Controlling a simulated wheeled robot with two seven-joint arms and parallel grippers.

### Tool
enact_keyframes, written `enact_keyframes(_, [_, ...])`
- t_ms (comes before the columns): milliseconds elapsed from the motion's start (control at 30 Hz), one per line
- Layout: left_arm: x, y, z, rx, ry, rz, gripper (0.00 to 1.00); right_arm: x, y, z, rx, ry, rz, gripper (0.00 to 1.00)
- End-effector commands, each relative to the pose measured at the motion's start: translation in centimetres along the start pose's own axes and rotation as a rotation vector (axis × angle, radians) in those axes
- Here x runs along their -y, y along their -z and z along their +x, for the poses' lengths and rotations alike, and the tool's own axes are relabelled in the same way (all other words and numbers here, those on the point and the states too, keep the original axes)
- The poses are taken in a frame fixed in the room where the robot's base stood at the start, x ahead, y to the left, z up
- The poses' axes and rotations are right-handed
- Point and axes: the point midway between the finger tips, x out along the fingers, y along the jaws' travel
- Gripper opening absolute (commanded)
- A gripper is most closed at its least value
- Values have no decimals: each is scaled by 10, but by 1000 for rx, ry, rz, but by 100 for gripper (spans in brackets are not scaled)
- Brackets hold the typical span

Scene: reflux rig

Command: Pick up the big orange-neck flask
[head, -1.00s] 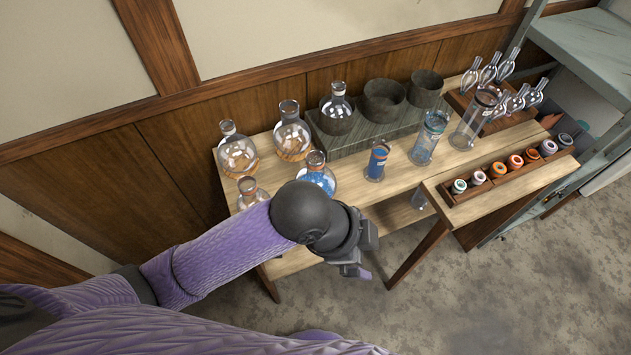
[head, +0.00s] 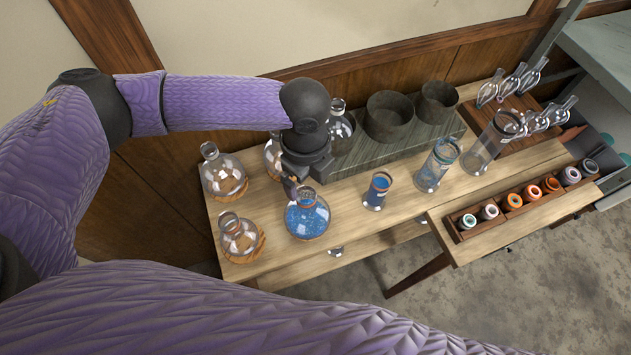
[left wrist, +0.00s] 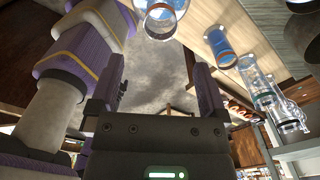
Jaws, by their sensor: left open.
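A round flask with blue contents and an orange-brown ring at its neck (head: 307,217) stands upright on the wooden table, and best matches the named flask. A flask neck with an orange ring (left wrist: 160,22) shows at the top of the left wrist view. My left gripper (head: 291,187) points down just behind and left of the blue-filled flask's neck; I cannot tell if they touch. In the left wrist view the jaws (left wrist: 157,78) are open, with nothing seen between them. My right gripper is not in view.
Clear flasks stand at back left (head: 222,178) and front left (head: 239,238); another is partly hidden by my arm. Dark bowls (head: 388,118) sit on a grey block behind. A rack of coloured-ring vials (head: 480,227) is at right.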

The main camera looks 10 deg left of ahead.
Motion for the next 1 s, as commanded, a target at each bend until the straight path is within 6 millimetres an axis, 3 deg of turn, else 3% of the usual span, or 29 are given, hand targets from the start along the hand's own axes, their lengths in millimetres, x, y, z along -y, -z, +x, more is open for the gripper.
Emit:
enact_keyframes(67, [0, -1, 4, 2, -4, 0, 97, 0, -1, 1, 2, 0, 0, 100])
enact_keyframes(533, [-2, -6, 92, 2, -3, 1, 97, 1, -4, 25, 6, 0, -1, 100])
enact_keyframes(833, [-1, -6, 99, 2, -1, 0, 97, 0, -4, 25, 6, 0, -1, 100])
enact_keyframes(1000, [-1, -6, 99, 2, -1, 0, 61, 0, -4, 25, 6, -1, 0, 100])
